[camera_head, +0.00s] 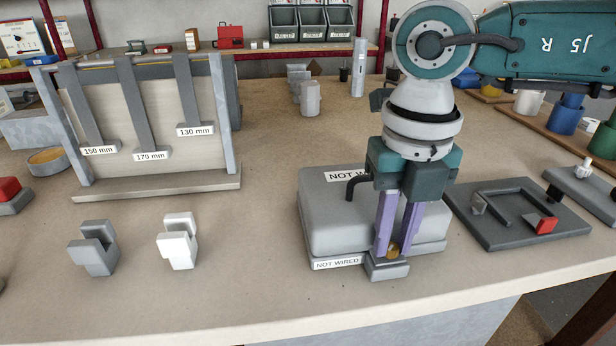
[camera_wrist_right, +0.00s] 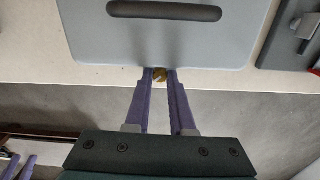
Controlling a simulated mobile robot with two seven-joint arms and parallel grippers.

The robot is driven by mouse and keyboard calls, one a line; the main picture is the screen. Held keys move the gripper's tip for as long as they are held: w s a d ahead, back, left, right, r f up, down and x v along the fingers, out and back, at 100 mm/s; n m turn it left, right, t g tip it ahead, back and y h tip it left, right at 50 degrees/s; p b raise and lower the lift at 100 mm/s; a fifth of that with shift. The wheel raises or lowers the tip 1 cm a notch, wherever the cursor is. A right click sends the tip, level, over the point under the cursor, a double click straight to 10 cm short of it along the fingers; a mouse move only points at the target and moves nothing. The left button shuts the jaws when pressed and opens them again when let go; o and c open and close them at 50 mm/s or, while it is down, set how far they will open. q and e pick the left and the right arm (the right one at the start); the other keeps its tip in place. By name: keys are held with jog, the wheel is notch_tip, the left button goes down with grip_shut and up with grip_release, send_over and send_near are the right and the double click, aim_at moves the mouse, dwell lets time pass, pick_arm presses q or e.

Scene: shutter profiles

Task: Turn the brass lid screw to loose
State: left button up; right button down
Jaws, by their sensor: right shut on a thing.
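The brass lid screw (camera_head: 392,250) sits at the front edge of a grey box (camera_head: 330,222) labelled "NOT WIRED". My right gripper (camera_head: 391,247) points down over the box's front, with its purple fingers shut on the screw. In the right wrist view the screw (camera_wrist_right: 160,75) shows between the two fingertips (camera_wrist_right: 160,77), partly covered by them. The box's lid looks closed, with a dark handle (camera_wrist_right: 164,11) on top. I cannot tell the screw's turn position. My left gripper is not in the head view.
Left of the box stand a grey block (camera_head: 93,250), a white block (camera_head: 178,243) and a rack (camera_head: 140,190) with labelled hanging profiles. A dark plate (camera_head: 490,232) with a red piece lies to the right. The bench between rack and box is clear.

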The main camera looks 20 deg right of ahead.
jog(key=n+b, duration=0.1)
jog(key=n, duration=0.4)
jog(key=shift+b, duration=0.4)
jog(key=shift+n, duration=0.4)
jog(key=c, duration=0.9)
grip_release()
jog(key=shift+o, duration=0.7)
